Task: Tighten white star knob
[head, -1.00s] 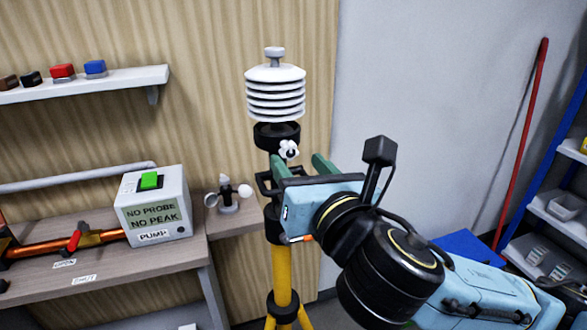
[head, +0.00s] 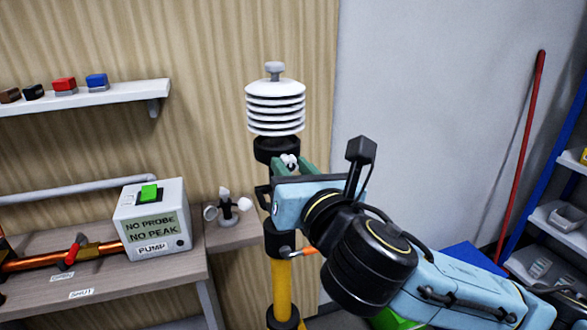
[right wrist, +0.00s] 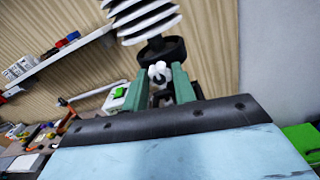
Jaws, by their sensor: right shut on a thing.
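The white star knob (head: 289,160) sits on the front of the black collar (head: 276,149), below the white louvred sensor shield (head: 275,108). My right gripper (head: 291,166) has its green fingers on either side of the knob and is shut on it. In the right wrist view the knob (right wrist: 158,72) shows between the two green fingertips (right wrist: 158,78), just under the black collar. The yellow tripod post (head: 281,285) stands below, partly behind my right gripper. My left gripper is not in view.
An orange-tipped lever (head: 305,252) sticks out from the post below my gripper. A pump box (head: 152,220) and a small cup anemometer (head: 228,208) stand on the bench at left. A shelf (head: 90,98) is on the wall. A red pole (head: 522,150) leans at right.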

